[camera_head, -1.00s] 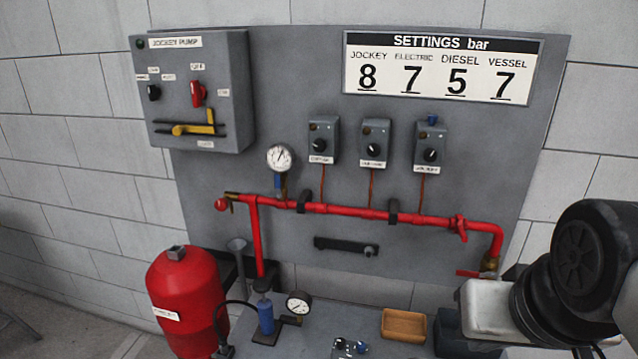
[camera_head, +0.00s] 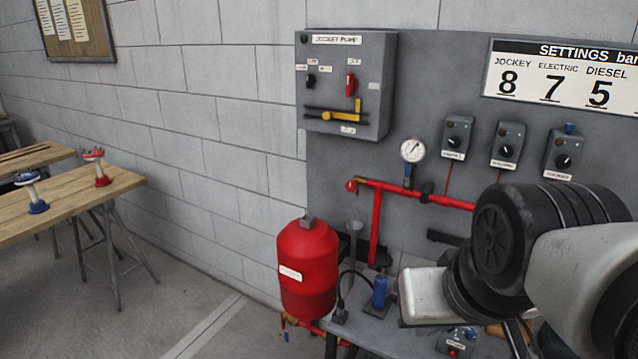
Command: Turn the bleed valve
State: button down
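No part in view carries a readable bleed valve label, so I cannot tell which fitting it is. A red knob with a brass fitting (camera_head: 352,185) is at the left end of the red pipe (camera_head: 415,194) on the grey panel. A small valve-like fitting (camera_head: 284,326) shows low under the red pressure vessel (camera_head: 307,265). My arm (camera_head: 495,240) covers the right part of the pipe and its fittings. A pale block of my arm (camera_head: 424,296) is in front of the bench. My gripper's fingers do not show.
The jockey pump box (camera_head: 383,80), a gauge (camera_head: 412,150) and several switch boxes are on the panel. A blue cylinder (camera_head: 379,292) stands on the bench. A wooden table (camera_head: 75,207) with red and blue valves is at left. Floor between is clear.

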aim_at(350, 186)
jog(key=i+j, duration=0.15)
jog(key=j, duration=0.2)
jog(key=i+j+u, duration=0.1)
jog(key=i+j, duration=0.25)
jog(key=j, duration=0.3)
